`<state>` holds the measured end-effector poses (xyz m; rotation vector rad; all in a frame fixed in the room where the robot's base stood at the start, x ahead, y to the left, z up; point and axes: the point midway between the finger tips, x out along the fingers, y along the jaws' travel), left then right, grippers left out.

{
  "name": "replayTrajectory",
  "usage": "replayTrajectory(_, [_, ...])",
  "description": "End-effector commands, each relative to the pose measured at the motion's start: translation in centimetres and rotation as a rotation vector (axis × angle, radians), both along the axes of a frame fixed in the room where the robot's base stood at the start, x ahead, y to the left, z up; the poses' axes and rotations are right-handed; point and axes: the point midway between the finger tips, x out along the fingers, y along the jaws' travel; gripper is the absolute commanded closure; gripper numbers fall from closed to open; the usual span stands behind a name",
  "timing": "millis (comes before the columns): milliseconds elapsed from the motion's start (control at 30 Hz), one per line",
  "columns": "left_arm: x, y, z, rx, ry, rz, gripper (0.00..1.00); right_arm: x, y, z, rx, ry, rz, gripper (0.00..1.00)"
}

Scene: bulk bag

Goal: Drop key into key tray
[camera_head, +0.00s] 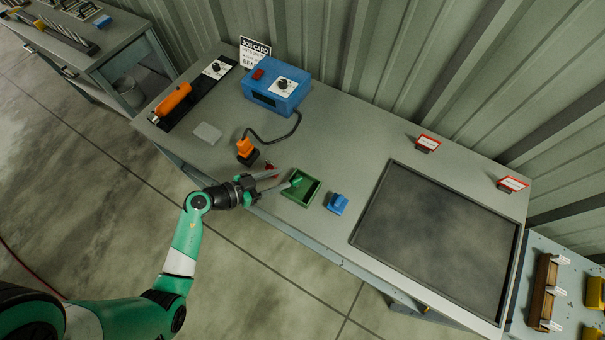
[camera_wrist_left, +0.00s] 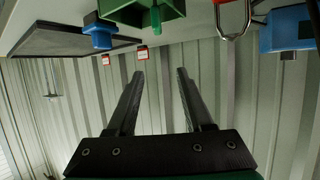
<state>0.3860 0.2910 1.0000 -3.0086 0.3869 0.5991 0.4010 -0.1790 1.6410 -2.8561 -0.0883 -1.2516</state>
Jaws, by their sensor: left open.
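The green key tray (camera_head: 314,190) sits near the front edge of the workbench. A small green piece (camera_head: 296,180), which looks like the key or its tag, shows at the tray's left side, partly over the rim; its metal part cannot be made out. My left gripper (camera_head: 282,178) is just left of the tray, with its fingers apart and pointing towards it. In the left wrist view the tray (camera_wrist_left: 118,8) is at the top, with the green piece (camera_wrist_left: 155,20) at its rim, and nothing shows between the open fingers (camera_wrist_left: 160,80). My right gripper is not in view.
A small red item (camera_head: 270,166) lies behind my gripper. An orange-handled tool (camera_head: 245,147) stands behind it, wired to a blue box (camera_head: 276,87). A blue item (camera_head: 337,203) sits right of the tray, before a large dark mat (camera_head: 435,240).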

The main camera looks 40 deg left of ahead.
Motion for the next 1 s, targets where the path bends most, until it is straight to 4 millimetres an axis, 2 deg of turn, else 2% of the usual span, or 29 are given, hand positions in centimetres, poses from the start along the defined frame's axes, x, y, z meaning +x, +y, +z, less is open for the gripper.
replayTrajectory(33, [-1.1,0.5,0.8,-0.001,0.001,0.007,0.48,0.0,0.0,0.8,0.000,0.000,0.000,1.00])
replayTrajectory(100, [-2.4,0.8,1.3,-0.001,0.000,0.007,0.48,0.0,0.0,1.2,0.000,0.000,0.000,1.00])
replayTrajectory(300, [-4.2,1.1,1.9,0.000,0.000,0.002,0.48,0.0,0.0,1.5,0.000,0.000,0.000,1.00])
replayTrajectory(1000, [-4.2,0.9,1.8,0.000,0.000,-0.007,0.48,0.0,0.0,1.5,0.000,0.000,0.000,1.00])
